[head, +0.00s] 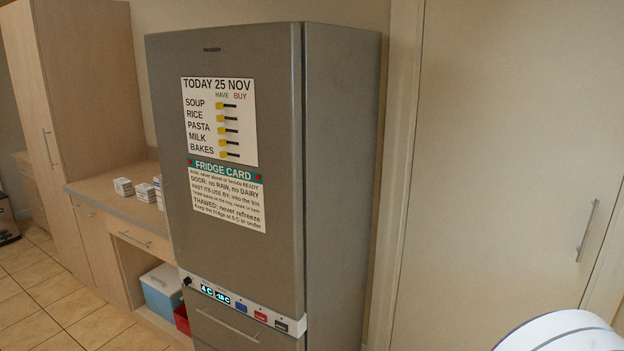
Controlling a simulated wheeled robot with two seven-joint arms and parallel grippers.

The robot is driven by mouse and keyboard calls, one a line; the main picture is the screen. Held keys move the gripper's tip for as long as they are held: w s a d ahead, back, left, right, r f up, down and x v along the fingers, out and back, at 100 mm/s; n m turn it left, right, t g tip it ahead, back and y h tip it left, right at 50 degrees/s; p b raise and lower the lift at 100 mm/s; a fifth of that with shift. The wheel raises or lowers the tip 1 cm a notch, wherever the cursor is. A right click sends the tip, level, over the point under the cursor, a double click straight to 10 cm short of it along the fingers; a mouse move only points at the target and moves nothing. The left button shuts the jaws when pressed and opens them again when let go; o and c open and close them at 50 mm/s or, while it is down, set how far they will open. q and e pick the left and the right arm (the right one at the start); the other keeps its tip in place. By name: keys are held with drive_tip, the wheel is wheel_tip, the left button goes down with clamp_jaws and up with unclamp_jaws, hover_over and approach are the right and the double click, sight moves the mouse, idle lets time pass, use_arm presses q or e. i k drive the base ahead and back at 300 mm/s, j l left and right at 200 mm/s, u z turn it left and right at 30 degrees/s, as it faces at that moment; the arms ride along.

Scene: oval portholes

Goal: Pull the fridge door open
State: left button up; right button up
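The tall grey fridge (240,255) stands in the middle of the head view, turned slightly so its right side shows. Its upper door (270,60) looks shut. The door bears a white list headed "TODAY 25 NOV" (219,120) and a "FRIDGE CARD" (227,196). Below the door is a strip with a lit display (215,294) and small coloured labels. A bar handle (228,326) is on the lower front. I see no clear handle on the upper door. Neither of my grippers is in view.
A wooden counter (110,190) with small white boxes (123,186) adjoins the fridge's left side. A blue box (161,290) and a red box (182,319) sit low beneath it. A pale door with a handle (587,230) is at right. Tiled floor (40,300) is clear at lower left.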

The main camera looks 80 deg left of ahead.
sight(235, 221)
drive_tip(key=u, duration=3.45)
